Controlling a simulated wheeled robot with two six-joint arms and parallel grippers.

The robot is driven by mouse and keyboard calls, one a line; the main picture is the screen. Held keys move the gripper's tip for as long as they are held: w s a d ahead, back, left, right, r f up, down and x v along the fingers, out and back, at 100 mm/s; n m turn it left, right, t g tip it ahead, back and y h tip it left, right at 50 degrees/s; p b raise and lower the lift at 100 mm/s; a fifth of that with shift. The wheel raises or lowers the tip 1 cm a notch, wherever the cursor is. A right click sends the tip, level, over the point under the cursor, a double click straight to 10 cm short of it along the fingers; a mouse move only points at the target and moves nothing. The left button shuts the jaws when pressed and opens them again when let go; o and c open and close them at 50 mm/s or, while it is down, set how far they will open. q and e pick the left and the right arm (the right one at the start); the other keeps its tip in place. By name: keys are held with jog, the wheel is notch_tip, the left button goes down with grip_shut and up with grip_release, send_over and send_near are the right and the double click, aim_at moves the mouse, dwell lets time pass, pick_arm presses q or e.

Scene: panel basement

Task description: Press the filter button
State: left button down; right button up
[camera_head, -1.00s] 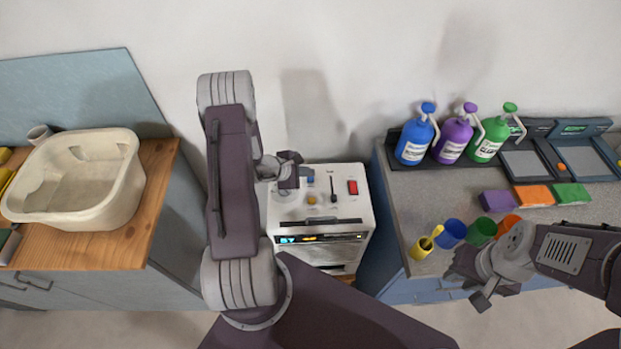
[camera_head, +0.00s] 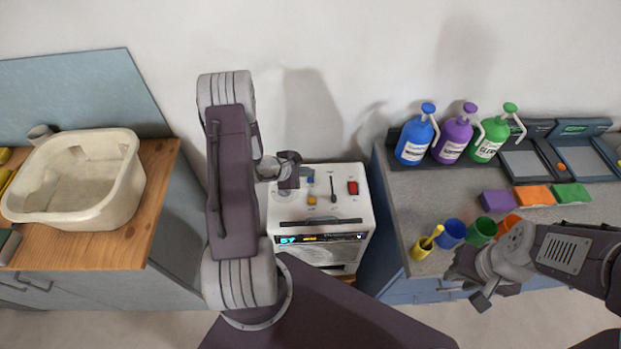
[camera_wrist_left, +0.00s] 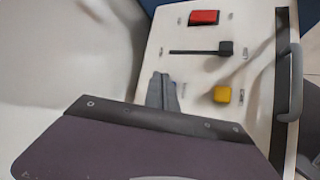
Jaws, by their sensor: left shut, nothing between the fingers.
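A white appliance (camera_head: 352,212) stands in the gap between two counters. Its top carries a blue button (camera_head: 310,180), a yellow button (camera_head: 311,200), a black slider (camera_head: 333,190) and a red switch (camera_head: 352,187). The labels are too small to read. My left gripper (camera_head: 297,172) is shut and empty, over the back left of the top, just left of the blue button. In the left wrist view its fingertips (camera_wrist_left: 161,80) are left of the yellow button (camera_wrist_left: 221,94); the blue button is hidden there. My right gripper (camera_head: 468,283) is at the right counter's front edge; its jaws are unclear.
The appliance front has a handle bar (camera_head: 320,222) and a lit display (camera_head: 320,239). A cream basin (camera_head: 120,190) stands on the left wooden counter. Bottles, sponges and colored cups, including a yellow cup (camera_head: 421,249), stand on the right counter.

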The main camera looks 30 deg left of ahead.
aim_at(308, 180)
pick_arm(q)
jog(key=shift+f+b, duration=0.4)
jog(key=shift+b, duration=0.35)
jog(key=shift+f+b, duration=0.45)
jog(key=shift+b, duration=0.2)
dwell(0.6)
jog(key=shift+r, duration=0.15)
jog(key=shift+r+p, duration=0.4)
jog(key=shift+r, duration=0.3)
jog(key=shift+r+p, duration=1.5)
jog(key=shift+r, duration=1.05)
